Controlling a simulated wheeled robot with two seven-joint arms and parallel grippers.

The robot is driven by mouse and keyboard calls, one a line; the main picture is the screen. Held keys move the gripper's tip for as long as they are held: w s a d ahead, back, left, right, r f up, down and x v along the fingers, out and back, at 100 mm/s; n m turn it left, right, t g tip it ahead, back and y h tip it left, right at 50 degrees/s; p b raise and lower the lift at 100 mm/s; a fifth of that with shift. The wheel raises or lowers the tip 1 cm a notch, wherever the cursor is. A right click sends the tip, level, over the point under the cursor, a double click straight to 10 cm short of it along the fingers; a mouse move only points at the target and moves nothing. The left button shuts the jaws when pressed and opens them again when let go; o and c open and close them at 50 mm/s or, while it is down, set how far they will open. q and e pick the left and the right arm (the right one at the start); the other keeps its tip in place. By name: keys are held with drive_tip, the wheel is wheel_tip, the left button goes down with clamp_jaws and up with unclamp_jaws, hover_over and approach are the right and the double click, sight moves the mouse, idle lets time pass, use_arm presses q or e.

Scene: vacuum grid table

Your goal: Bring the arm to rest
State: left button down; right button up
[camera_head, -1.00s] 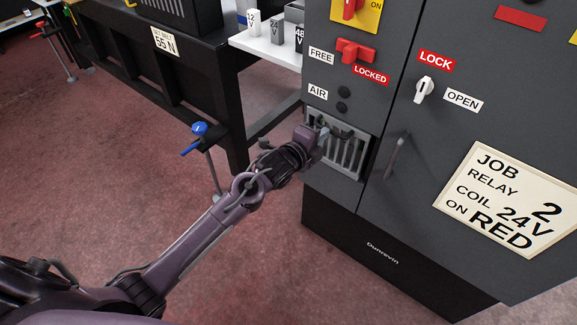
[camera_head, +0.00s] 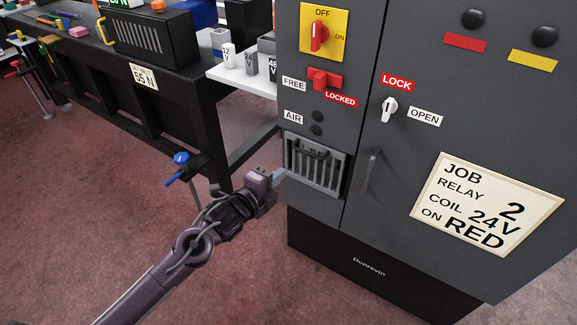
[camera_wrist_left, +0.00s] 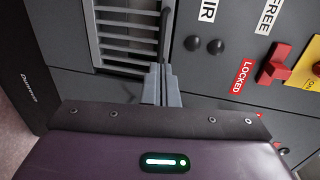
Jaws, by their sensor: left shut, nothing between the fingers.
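My left gripper (camera_head: 277,176) is shut and empty. In the head view it is in front of the lower left part of the grey cabinet (camera_head: 357,235), just left of the vent grille (camera_head: 316,168). In the left wrist view its closed fingertips (camera_wrist_left: 161,84) point toward the cabinet face, with the grille (camera_wrist_left: 122,30) at upper left. I cannot tell whether the tips touch the cabinet. My left arm (camera_head: 165,277) reaches in from the bottom left. My right gripper is in neither view.
The cabinet carries a yellow switch plate (camera_head: 337,41), a red lever (camera_head: 324,79), a white lock knob (camera_head: 388,108) and a door handle (camera_head: 371,170). A black bench (camera_head: 110,98) with a blue-handled clamp (camera_head: 180,161) stands left. A white shelf (camera_head: 244,80) holds relay coils. Red floor is open left.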

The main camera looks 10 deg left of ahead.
use_arm(q)
drive_tip(key=s+a+f+n+g+y, duration=0.25)
drive_tip(key=s+f+n, duration=0.35)
drive_tip(key=f, duration=0.5)
drive_tip(key=s+a+f+n+g+y, duration=0.15)
drive_tip(key=s+f+n+g, duration=0.25)
drive_tip(key=s+f, duration=0.6)
drive_tip(key=s+a+f+n+g+y, duration=0.1)
drive_tip(key=s+a+f+n+g, duration=0.3)
drive_tip(key=f, duration=0.9)
drive_tip(key=s+d+f+n+g, duration=0.25)
drive_tip(key=s+f+n, duration=0.45)
drive_tip(key=s, duration=0.7)
drive_tip(key=s+a+m+p, duration=0.1)
drive_tip(key=s+a+p, duration=0.1)
drive_tip(key=s+p, duration=1)
drive_tip(key=shift+s+a+r+g, duration=0.25)
drive_tip(key=shift+s+r+g, duration=0.05)
drive_tip(key=shift+s, duration=0.9)
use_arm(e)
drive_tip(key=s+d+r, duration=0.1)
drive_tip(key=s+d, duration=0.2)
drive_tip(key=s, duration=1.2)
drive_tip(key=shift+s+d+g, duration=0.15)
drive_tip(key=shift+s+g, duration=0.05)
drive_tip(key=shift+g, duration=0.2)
